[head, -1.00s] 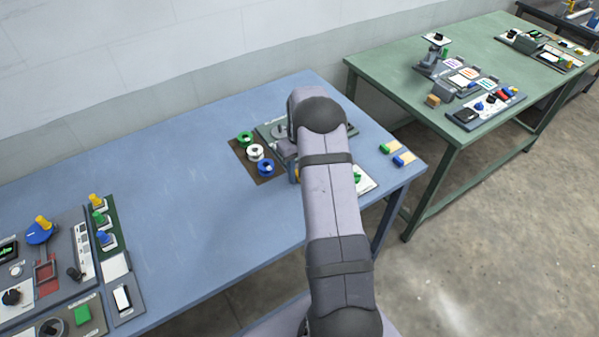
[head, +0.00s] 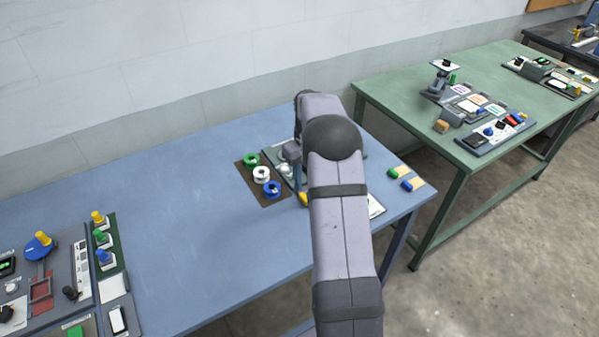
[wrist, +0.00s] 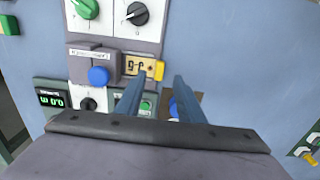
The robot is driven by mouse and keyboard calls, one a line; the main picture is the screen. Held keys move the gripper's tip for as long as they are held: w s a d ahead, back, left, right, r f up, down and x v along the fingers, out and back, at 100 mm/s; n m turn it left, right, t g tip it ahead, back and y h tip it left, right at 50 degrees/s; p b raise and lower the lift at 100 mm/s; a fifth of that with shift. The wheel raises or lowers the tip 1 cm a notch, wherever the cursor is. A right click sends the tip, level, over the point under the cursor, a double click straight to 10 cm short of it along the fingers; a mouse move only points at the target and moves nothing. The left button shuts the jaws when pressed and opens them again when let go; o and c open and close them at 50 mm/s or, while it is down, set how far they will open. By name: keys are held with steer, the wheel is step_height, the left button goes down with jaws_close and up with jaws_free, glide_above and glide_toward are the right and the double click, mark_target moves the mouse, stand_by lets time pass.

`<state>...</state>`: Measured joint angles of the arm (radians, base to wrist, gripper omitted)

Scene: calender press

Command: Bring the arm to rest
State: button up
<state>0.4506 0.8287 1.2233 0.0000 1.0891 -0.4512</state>
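My arm (head: 340,220) reaches over the blue table and is bent at a dark joint. My gripper (head: 299,190) points down near the panel at the table's right end, largely hidden by my arm in the head view. In the wrist view, my gripper (wrist: 158,88) shows two blue fingers standing apart with nothing held between them. Beyond the fingers is a grey panel with a blue button (wrist: 98,76), a small display (wrist: 135,65) and a yellow block (wrist: 159,70). I cannot tell the gap between fingertips and panel.
Green, white and blue spools (head: 261,174) lie on a brown mat left of my gripper. Green and blue pieces (head: 400,179) lie to the right. Another control panel (head: 60,275) fills the table's left end. The middle of the blue table (head: 180,210) is clear. A green table (head: 400,100) stands behind right.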

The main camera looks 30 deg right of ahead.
steer(key=s+a+r, duration=0.2)
steer(key=s+a, duration=0.3)
steer(key=a, duration=0.2)
steer(key=s+a+r, duration=0.3)
steer(key=s+a, duration=0.1)
steer(key=a, duration=0.4)
steer(key=s+a+f, duration=0.1)
steer(key=s+a, duration=0.3)
steer(key=s, duration=0.4)
steer(key=s+a+f, duration=0.1)
steer(key=s+a, duration=0.3)
steer(key=s, duration=0.4)
steer(key=shift+s, duration=0.3)
steer(key=shift+f, duration=0.1)
